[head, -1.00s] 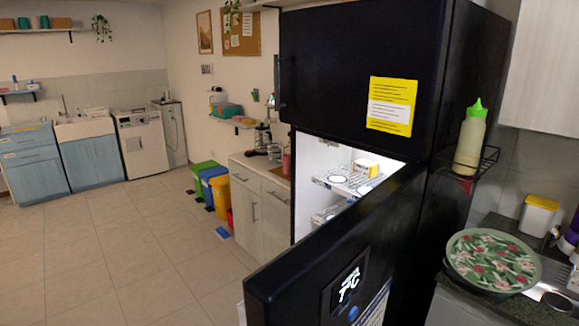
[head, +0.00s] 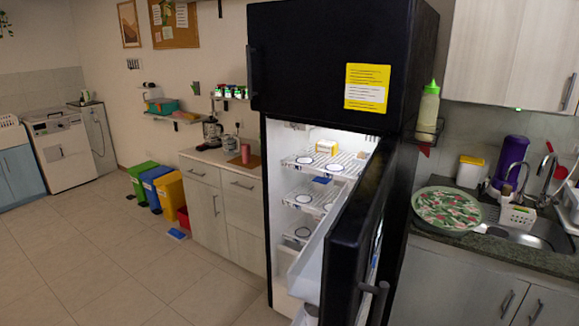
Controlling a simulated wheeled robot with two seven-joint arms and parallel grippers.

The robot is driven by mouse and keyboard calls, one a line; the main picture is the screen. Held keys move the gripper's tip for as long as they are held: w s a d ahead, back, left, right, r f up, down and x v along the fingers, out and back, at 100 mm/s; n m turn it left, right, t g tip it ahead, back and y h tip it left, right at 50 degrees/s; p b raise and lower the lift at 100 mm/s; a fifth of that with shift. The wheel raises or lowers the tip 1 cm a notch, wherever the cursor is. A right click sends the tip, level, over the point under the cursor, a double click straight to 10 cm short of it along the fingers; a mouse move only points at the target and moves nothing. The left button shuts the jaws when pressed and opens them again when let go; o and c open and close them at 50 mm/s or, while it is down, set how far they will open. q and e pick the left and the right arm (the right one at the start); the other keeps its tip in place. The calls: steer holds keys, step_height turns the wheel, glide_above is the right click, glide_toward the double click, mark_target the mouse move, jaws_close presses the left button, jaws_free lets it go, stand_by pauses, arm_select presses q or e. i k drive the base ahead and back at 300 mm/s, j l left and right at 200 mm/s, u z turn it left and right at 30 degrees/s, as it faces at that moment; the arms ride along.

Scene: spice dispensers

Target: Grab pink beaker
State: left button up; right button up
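A small pink cup-like thing, likely the pink beaker (head: 246,153), stands on a brown board (head: 244,162) on the counter left of the fridge in the head view. It is upright and far from me, too small to make out in detail. Neither of my grippers shows in the head view.
A black fridge (head: 325,45) stands in the middle with its lower door (head: 345,235) open toward me. A counter cabinet (head: 205,205) and green, blue and yellow bins (head: 170,190) stand left of it. The tiled floor (head: 90,255) at left is clear.

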mark_target(246, 154)
steer(key=i+j, duration=0.1)
steer(key=j, duration=0.4)
steer(key=i+j, duration=0.1)
steer(key=j, duration=0.4)
steer(key=i+j+z, duration=0.1)
steer(key=j, duration=0.4)
steer(key=i+j, duration=0.1)
steer(key=j, duration=0.4)
steer(key=i+j+z, duration=0.1)
steer(key=i+j, duration=0.9)
steer(key=i, duration=0.25)
steer(key=i+j+z, duration=0.1)
steer(key=i+j, duration=1.2)
steer(key=i, duration=0.25)
steer(key=i+j, duration=0.15)
steer(key=i, duration=0.3)
steer(key=i+j, duration=0.15)
steer(key=i, duration=0.25)
steer(key=i+j+z, duration=0.1)
steer(key=i, duration=0.3)
